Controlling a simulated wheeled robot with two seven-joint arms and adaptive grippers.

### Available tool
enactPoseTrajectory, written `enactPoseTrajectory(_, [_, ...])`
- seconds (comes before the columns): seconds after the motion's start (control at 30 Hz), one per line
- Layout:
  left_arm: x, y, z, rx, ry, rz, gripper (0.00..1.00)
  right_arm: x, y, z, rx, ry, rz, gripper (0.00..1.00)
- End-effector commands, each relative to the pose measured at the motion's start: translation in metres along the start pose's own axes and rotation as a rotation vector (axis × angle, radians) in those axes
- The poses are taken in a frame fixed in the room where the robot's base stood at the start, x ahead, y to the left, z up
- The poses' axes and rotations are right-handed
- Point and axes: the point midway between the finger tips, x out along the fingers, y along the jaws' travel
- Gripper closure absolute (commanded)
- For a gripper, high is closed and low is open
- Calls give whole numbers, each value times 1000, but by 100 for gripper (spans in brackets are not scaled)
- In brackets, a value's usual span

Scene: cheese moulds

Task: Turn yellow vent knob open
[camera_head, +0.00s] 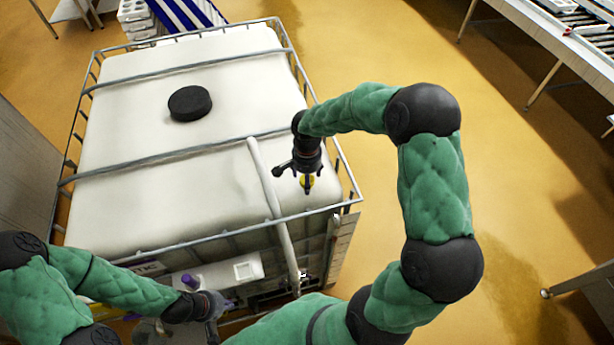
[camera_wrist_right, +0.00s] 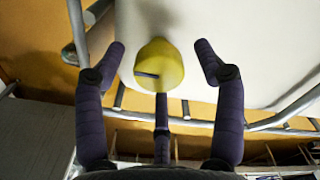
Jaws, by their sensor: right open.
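The yellow vent knob (camera_wrist_right: 160,66) is round with a dark slot or bar on its face, and it sits at the edge of the white tank top (camera_head: 225,70). In the head view only a bit of the yellow knob (camera_head: 307,182) shows beneath my right gripper (camera_head: 300,176). In the right wrist view my right gripper (camera_wrist_right: 160,52) is open, with a finger on each side of the knob and a third below it; the side fingers stand apart from it. My left gripper (camera_head: 216,306) is low in front of the tank, partly hidden; its opening is unclear.
A metal cage (camera_head: 352,190) rings the tank, and a pale pipe (camera_head: 270,190) runs over its top near my right gripper. A black round cap (camera_head: 190,103) sits on the tank. A white box (camera_head: 246,270) is at the tank's front. Open yellow floor (camera_head: 525,200) lies to the right.

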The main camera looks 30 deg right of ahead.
Motion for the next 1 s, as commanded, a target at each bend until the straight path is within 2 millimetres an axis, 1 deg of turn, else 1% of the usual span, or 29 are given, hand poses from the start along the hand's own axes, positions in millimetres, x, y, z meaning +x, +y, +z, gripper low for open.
enactPoseTrajectory(0.13, [0,0,0,0,0,0,100,0,0,0,0,0,0,30])
enactPoseTrajectory(0.17, [0,0,0,0,0,0,100,0,0,0,0,0,0,33])
enactPoseTrajectory(0.2, [0,0,0,0,0,0,100,0,0,0,0,0,0,44])
enactPoseTrajectory(0.27, [0,0,0,0,0,0,100,0,0,0,0,0,0,61])
enactPoseTrajectory(0.3, [0,0,0,0,0,0,100,0,0,0,0,0,0,72])
enactPoseTrajectory(0.33, [0,0,0,0,0,0,100,0,0,0,0,0,0,81])
enactPoseTrajectory(0.37, [0,0,0,0,0,0,100,0,0,0,0,0,0,86])
enactPoseTrajectory(0.73, [3,-1,0,0,0,0,100,1,0,0,-39,0,0,87])
enactPoseTrajectory(0.87, [7,-2,0,0,0,0,100,1,0,0,-101,0,0,87])
enactPoseTrajectory(1.0, [13,-4,0,0,0,0,100,2,0,0,-202,0,0,87])
